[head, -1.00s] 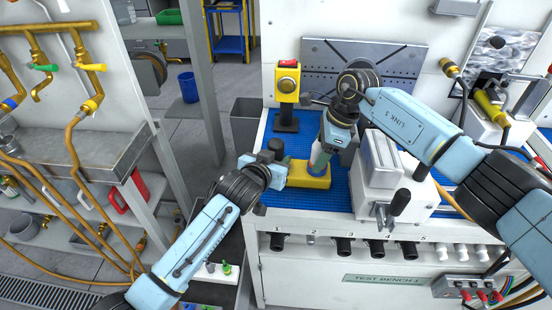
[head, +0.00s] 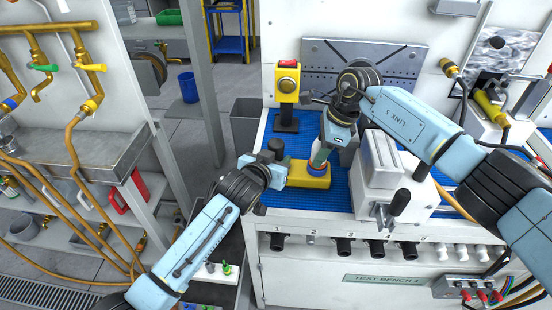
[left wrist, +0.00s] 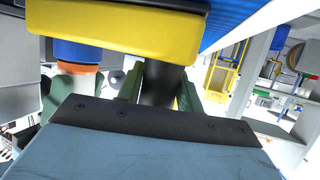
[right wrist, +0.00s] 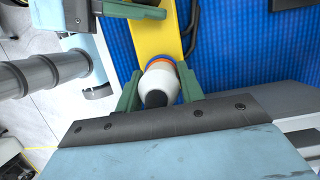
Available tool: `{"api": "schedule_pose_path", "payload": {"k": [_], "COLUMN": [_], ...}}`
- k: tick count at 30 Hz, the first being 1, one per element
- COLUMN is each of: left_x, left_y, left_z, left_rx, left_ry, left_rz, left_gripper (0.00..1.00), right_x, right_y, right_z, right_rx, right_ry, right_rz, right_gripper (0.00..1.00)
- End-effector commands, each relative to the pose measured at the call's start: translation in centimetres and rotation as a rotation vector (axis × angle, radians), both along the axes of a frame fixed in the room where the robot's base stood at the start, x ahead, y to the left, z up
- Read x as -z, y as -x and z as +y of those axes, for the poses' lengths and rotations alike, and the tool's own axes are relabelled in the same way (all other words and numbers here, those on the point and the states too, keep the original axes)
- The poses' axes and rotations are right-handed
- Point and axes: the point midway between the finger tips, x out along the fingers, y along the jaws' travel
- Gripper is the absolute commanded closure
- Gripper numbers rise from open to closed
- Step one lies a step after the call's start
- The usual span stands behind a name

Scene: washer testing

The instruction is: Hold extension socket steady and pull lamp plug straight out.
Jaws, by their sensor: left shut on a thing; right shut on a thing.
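The extension socket is a yellow block (head: 312,180) with a blue round outlet, lying at the front of the blue mat; it also shows in the left wrist view (left wrist: 120,38) and right wrist view (right wrist: 158,38). My left gripper (head: 277,167) is shut on the dark grip (left wrist: 160,85) at its left end. The lamp plug (right wrist: 160,80) is white with a dark tail, and shows also in the left wrist view (left wrist: 76,84). My right gripper (head: 322,150) is shut on it from above. An orange band shows between plug and blue outlet; whether the pins are clear is hidden.
A yellow box with a red top (head: 288,82) stands on a post behind. A grey-white machine (head: 385,168) with a clamp handle stands close to the right of the socket. The blue mat (head: 345,200) has some bare room. Sockets line the bench front.

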Motion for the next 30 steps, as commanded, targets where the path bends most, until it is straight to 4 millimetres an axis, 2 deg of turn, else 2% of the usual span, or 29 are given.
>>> {"api": "schedule_pose_path", "payload": {"k": [30], "left_x": [-0.2], "left_y": [-0.1], "left_z": [0.0], "left_rx": [0.001], "left_ry": [0.003], "left_rz": [-0.004], "left_gripper": [1.0], "right_x": [-2.3], "right_y": [0.0], "right_z": [0.0], "right_rx": [-0.001], "right_ry": [0.0], "right_rz": [-0.001], "right_gripper": [0.89]}}
